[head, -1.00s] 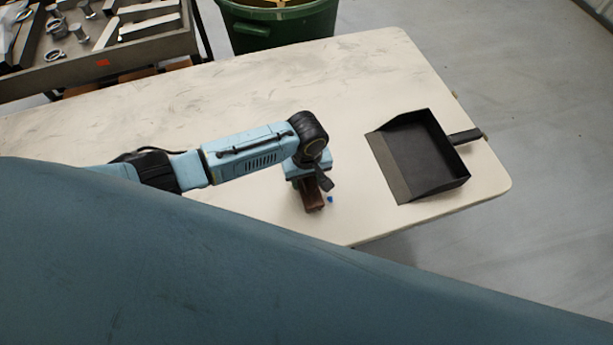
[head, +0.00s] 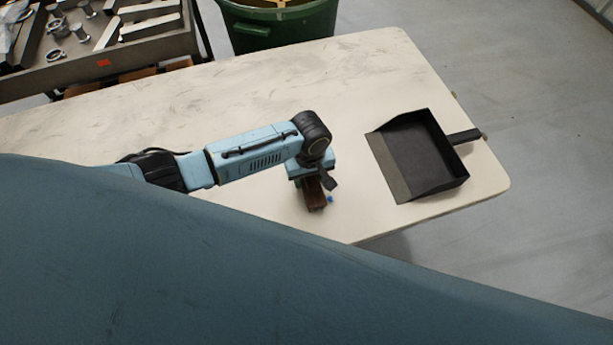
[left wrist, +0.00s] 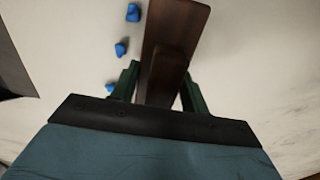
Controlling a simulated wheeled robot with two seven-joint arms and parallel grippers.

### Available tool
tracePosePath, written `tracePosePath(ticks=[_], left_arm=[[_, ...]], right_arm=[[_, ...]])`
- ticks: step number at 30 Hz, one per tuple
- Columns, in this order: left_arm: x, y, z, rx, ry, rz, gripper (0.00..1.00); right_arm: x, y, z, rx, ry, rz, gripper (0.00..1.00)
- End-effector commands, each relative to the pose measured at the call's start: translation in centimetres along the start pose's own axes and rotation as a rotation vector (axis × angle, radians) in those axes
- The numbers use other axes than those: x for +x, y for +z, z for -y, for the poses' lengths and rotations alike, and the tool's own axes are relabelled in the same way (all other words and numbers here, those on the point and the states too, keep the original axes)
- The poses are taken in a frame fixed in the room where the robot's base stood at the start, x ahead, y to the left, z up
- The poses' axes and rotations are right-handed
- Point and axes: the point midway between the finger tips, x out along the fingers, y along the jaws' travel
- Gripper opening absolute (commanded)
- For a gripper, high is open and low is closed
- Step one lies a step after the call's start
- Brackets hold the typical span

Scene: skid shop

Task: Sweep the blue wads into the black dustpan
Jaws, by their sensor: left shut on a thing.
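The black dustpan (head: 428,155) lies on the table at the right, its open lip facing left and its handle pointing right. My left gripper (head: 312,182) is shut on a brown wooden block-like tool (head: 316,196), held low at the table, left of the dustpan. In the left wrist view the tool (left wrist: 176,40) sits between the green fingers. Three blue wads show there in a row beside it: a far one (left wrist: 133,12), a middle one (left wrist: 121,47) and a near one (left wrist: 110,87). In the head view only a little blue (head: 330,199) shows right of the tool. My right gripper is out of view.
The pale table (head: 250,90) is clear between the tool and the dustpan. A green bin (head: 280,30) stands behind it, and a grey tray of metal parts (head: 110,60) is at the back left. My own blue body covers the foreground.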

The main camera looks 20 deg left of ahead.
Motion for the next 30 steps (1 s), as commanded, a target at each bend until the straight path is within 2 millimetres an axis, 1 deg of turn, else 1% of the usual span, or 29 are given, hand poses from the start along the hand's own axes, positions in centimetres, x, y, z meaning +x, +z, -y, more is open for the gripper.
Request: tracePosePath(ticks=[1, 12, 15, 22, 30], left_arm=[[0.0, 0.0, -0.5, 0.0, 0.003, 0.0, 0.27], [0.1, 0.0, -3.1, 0.0, 0.001, -0.001, 0.27], [0.0, 0.0, -3.6, 0.0, 0.002, -0.001, 0.27], [0.0, -0.1, -4.1, 0.0, 0.001, -0.001, 0.27], [0.0, 0.0, -6.0, 0.001, 0.002, -0.002, 0.27]], right_arm=[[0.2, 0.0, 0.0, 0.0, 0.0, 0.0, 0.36], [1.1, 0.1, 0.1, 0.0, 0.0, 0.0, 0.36], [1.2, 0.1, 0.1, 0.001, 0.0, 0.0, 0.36], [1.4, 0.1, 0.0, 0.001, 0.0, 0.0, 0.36], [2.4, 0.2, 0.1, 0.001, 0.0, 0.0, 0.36]])
